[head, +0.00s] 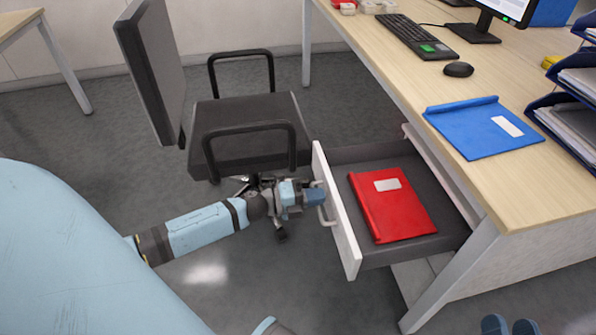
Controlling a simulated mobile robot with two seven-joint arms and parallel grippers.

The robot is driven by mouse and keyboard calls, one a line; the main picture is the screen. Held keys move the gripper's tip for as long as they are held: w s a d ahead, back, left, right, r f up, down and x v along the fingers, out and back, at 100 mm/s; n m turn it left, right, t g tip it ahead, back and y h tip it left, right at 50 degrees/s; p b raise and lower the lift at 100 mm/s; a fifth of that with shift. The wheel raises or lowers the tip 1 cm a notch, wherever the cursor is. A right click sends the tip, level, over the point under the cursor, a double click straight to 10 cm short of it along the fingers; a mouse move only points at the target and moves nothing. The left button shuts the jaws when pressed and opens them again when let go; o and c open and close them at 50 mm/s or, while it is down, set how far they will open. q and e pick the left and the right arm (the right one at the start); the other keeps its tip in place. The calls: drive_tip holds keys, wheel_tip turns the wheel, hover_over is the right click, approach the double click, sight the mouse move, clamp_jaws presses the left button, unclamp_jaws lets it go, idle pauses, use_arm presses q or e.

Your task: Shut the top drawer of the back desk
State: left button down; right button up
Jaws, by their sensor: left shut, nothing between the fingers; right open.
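The top drawer (345,222) of the desk (520,185) is pulled well out to the left, with its white front panel facing left. A red folder (392,205) with a white label lies flat inside it. My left gripper (317,196) is shut and empty at the outer face of the drawer front, right by its handle (325,215). I cannot tell whether the fingertips touch the panel. My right gripper (510,325) shows only as two blue fingertips, apart and open, at the bottom edge, away from the drawer.
A black office chair (245,130) stands just left of the drawer. On the desktop are a blue folder (485,128), a mouse (458,69), a keyboard (405,38), a monitor and blue paper trays (562,105). The floor below the drawer is clear.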

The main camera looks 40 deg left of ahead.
use_arm(q)
drive_tip(key=shift+w+d, duration=0.45)
drive_tip(key=shift+w, duration=0.05)
use_arm(e)
drive_tip(key=shift+f, duration=0.25)
use_arm(q)
drive_tip(key=shift+w+d+r, duration=0.1)
drive_tip(key=shift+w+d, duration=0.25)
drive_tip(key=shift+w, duration=0.1)
drive_tip(key=x, duration=1.4)
drive_tip(key=shift+p, duration=0.35)
drive_tip(key=b+x, duration=0.3)
drive_tip(key=x, duration=1.1)
drive_tip(key=shift+w, duration=0.1)
drive_tip(key=shift+w+r, duration=0.15)
use_arm(e)
drive_tip(key=f, duration=0.1)
drive_tip(key=f+g, duration=0.1)
drive_tip(key=shift+s+a+f+n+g, duration=0.2)
drive_tip(key=shift+f+n+g, duration=0.1)
drive_tip(key=shift+f, duration=0.1)
